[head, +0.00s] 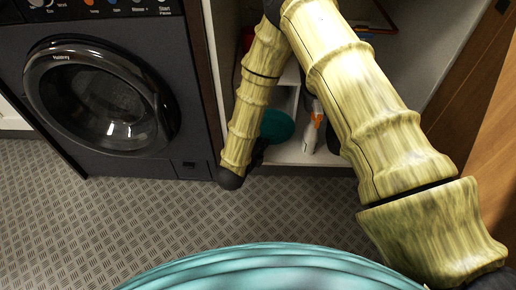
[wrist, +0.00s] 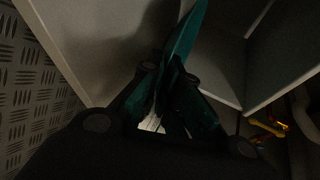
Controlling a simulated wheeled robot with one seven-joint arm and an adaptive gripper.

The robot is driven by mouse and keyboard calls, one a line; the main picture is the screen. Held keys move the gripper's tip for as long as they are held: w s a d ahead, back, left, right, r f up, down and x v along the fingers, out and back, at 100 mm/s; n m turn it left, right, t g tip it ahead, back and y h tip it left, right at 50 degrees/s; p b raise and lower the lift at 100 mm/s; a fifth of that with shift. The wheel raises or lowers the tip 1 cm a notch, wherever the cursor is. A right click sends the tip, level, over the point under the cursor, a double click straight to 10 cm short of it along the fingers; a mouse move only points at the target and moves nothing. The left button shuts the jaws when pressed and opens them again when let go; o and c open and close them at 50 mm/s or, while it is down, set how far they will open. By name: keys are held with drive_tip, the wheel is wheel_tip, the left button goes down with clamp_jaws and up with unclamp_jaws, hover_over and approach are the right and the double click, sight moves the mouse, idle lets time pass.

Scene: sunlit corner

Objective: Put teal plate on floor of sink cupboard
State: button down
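The teal plate (head: 277,127) is inside the open sink cupboard (head: 295,156), low and near its front, partly hidden by my arm in the head view. In the wrist view the plate (wrist: 187,35) is seen nearly edge-on, tilted up, with its lower edge between my gripper's fingers (wrist: 172,88). The gripper appears shut on that edge. In the head view the gripper is mostly hidden behind my arm. I cannot tell whether the plate touches the cupboard floor.
A white and orange bottle (head: 312,125) stands in the cupboard right of the plate. A white partition (wrist: 215,65) is close beside the plate. A yellow and red item (wrist: 268,127) lies to the right. The washing machine (head: 100,100) is on the left, and a wooden door (head: 478,95) on the right.

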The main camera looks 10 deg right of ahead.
drive_tip(key=shift+w+a+f+b, duration=0.15)
drive_tip(key=shift+f+b, duration=0.25)
drive_tip(key=shift+f, duration=0.2)
drive_tip(key=shift+s+a+f+b, duration=0.15)
drive_tip(key=shift+f+b, duration=0.2)
drive_tip(key=shift+f, duration=0.2)
drive_tip(key=shift+w+f, duration=0.1)
drive_tip(key=c, duration=1.9)
unclamp_jaws()
drive_tip(key=shift+s+a+r, duration=0.1)
drive_tip(key=shift+s+r, duration=0.1)
drive_tip(key=shift+r, duration=0.05)
drive_tip(key=shift+p+v, duration=2.8)
drive_tip(key=shift+v, duration=3)
